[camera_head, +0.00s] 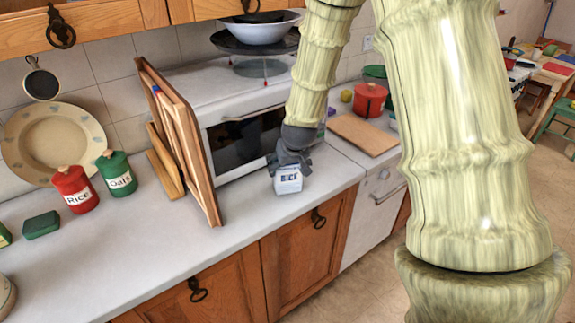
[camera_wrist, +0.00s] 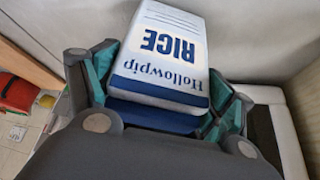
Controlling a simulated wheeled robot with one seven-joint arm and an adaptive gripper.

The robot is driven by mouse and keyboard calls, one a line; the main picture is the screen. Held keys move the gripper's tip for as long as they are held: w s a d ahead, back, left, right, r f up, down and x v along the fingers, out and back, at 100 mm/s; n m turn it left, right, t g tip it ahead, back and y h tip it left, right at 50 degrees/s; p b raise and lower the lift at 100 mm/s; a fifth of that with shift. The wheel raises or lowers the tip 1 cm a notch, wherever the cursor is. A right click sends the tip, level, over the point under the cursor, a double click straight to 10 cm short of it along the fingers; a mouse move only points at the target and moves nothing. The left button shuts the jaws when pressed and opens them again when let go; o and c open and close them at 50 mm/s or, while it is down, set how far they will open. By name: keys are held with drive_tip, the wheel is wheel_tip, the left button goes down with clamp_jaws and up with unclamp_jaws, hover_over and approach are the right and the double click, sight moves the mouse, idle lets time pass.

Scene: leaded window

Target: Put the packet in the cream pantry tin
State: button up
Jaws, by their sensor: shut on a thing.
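The packet (camera_head: 288,181) is a small white box with blue lettering reading RICE. My gripper (camera_head: 289,166) is shut on it from above, one finger on each side, in front of the microwave. The packet looks upright at or just above the counter; I cannot tell if it touches. In the wrist view the packet (camera_wrist: 162,50) sits between the fingers, white and blue, its print upside down. No cream pantry tin is clearly identifiable. A pale rounded object (camera_head: 5,295), mostly cut off at the lower left edge, cannot be identified.
A red Rice tin (camera_head: 76,190) and a green Oats tin (camera_head: 117,174) stand by the wall on the left. Wooden boards (camera_head: 182,140) lean beside the microwave (camera_head: 240,137). A dark green block (camera_head: 41,225) lies on the counter (camera_head: 130,255). The front counter is largely clear.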

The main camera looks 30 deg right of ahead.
drive_tip(key=shift+f, duration=0.15)
drive_tip(key=o, duration=1.6)
